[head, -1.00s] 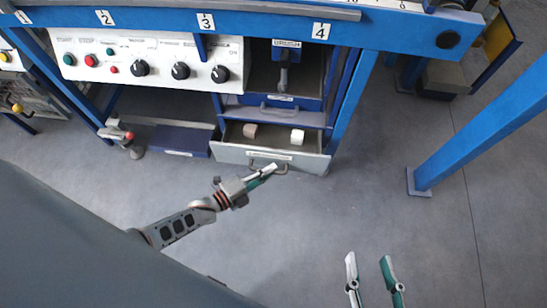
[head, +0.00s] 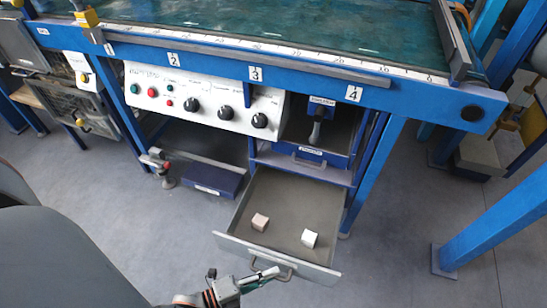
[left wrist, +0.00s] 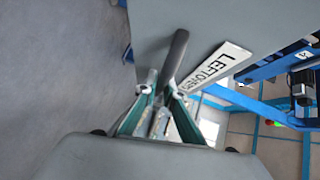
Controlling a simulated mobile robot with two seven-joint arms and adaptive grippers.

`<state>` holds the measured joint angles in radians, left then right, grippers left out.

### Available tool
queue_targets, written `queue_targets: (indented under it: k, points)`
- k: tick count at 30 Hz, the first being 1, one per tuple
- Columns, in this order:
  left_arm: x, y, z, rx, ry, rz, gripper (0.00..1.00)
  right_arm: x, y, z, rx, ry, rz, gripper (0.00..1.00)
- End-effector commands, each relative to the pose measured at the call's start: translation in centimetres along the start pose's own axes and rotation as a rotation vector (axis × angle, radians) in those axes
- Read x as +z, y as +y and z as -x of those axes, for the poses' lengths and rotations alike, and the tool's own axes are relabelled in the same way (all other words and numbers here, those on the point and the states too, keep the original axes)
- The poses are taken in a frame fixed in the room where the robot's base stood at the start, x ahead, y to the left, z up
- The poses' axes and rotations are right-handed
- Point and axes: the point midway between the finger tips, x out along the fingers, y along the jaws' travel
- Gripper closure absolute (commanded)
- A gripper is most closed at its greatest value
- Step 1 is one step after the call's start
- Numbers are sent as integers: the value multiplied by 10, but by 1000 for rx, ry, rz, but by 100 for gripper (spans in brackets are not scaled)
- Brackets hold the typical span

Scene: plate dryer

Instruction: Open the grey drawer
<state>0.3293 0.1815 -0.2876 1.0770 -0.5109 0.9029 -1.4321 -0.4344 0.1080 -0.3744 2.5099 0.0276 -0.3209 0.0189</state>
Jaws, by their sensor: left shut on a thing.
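The grey drawer (head: 275,240) stands well out from the blue frame under the bench. Its front (head: 240,247) faces me and carries a bar handle (head: 288,268). A pinkish block (head: 260,222) and a white block (head: 309,239) lie inside. My left gripper (head: 258,278) is at the left part of the handle and shut on it. In the left wrist view, the left gripper (left wrist: 158,98) has its fingers around the dark handle bar (left wrist: 175,55), beside a label reading LEFTOVERS (left wrist: 217,68). My right gripper is out of view.
A blue drawer (head: 305,165) sits above the grey one. A white control panel (head: 200,100) with knobs is to the left. A blue box (head: 213,180) lies on the lower left shelf. A blue post (head: 495,225) stands at right, with clear floor before it.

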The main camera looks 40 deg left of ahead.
Motion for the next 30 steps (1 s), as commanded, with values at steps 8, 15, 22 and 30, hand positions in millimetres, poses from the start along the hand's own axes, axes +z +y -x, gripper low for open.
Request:
queue_targets:
  k: [8, 15, 22, 30]
  points:
    - [0, 0, 2, -2, -3, 0, 100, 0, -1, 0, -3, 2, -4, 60]
    - [0, 0, 2, -2, -3, 0, 86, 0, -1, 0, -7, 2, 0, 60]
    - [-1, 0, 2, -1, -2, 0, 74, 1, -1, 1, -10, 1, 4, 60]
    - [-2, -3, 3, -2, -1, -1, 74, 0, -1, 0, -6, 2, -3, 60]
